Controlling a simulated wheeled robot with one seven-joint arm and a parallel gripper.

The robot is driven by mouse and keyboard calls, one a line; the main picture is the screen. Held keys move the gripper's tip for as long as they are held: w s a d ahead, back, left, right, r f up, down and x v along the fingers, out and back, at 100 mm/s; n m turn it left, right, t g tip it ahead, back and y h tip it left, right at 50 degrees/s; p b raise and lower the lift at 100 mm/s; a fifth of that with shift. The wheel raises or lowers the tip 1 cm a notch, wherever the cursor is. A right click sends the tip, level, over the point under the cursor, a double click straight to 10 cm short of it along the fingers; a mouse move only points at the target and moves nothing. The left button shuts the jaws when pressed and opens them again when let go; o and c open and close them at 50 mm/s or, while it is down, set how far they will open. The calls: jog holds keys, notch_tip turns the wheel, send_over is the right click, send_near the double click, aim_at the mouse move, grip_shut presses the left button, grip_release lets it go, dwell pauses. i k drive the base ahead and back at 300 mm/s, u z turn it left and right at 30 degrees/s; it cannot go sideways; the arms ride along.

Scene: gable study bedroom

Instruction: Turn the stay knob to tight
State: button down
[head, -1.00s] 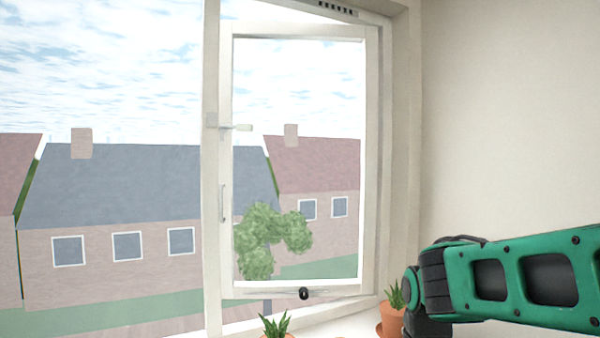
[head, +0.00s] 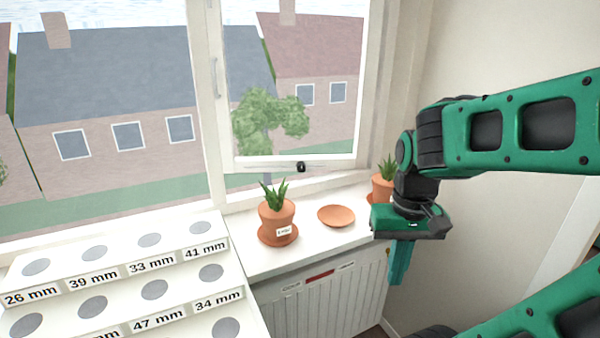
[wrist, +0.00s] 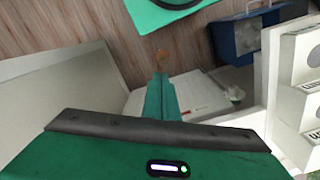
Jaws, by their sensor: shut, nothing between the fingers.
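The stay knob (head: 301,166) is a small black knob at the bottom rail of the open window sash (head: 240,163), on a thin stay bar. It is too small to tell how it is turned. My green gripper (head: 397,280) is to the right of the knob and lower, pointing down in front of the sill's right end, clear of the knob. Its fingers are together and empty. They also show in the wrist view (wrist: 160,82), over the floor and white surfaces; the knob is not seen there.
A potted plant (head: 276,214) stands on the sill (head: 245,261) below the knob. An empty terracotta saucer (head: 336,216) is beside it, and a second plant (head: 383,181) is near my wrist. A stepped white board with size labels (head: 120,262) fills the lower left. A radiator (head: 325,305) is below.

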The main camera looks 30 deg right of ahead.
aim_at(301, 166)
jog(key=u, duration=1.9)
jog(key=k, duration=1.05)
jog(key=z, duration=1.65)
jog(key=i, duration=1)
